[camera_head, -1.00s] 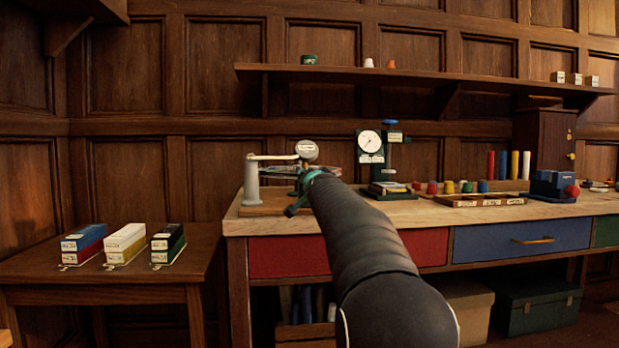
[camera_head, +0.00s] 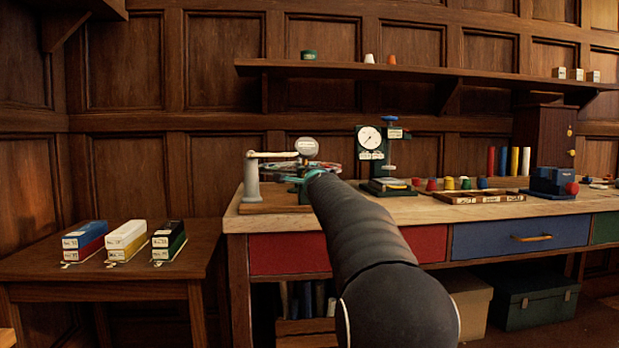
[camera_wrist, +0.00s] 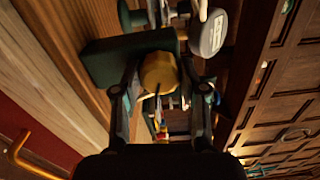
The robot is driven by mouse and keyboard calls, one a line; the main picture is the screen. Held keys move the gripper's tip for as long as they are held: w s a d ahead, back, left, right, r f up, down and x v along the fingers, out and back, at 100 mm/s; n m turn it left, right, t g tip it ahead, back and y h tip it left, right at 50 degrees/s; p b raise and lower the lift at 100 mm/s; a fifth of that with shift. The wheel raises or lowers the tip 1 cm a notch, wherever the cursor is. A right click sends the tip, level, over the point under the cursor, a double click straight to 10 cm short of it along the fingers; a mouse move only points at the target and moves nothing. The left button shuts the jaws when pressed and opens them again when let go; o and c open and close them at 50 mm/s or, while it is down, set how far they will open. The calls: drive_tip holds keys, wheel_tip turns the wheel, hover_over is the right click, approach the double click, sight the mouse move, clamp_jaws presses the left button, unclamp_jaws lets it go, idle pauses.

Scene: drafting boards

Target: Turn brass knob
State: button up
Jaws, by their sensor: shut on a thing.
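The brass knob (camera_wrist: 158,73) shows in the wrist view on the front of a dark green block (camera_wrist: 104,62). My gripper (camera_wrist: 160,88) has one finger on each side of the knob and is shut on it. In the head view my gripper (camera_head: 305,182) is at the left end of the workbench, by a fixture with a round gauge (camera_head: 307,147) and a grey post (camera_head: 251,180). My arm hides the knob there.
A dial stand (camera_head: 371,150) stands right of my gripper on the workbench (camera_head: 420,212). Colored caps and a wooden tray (camera_head: 478,198) lie further right. A side table (camera_head: 40,262) with several boxes is at left. A shelf (camera_head: 440,76) runs above.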

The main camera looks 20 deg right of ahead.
drive_tip(key=shift+m, duration=2.3)
drive_tip(key=o, duration=1.1)
drive_tip(key=shift+o, duration=0.2)
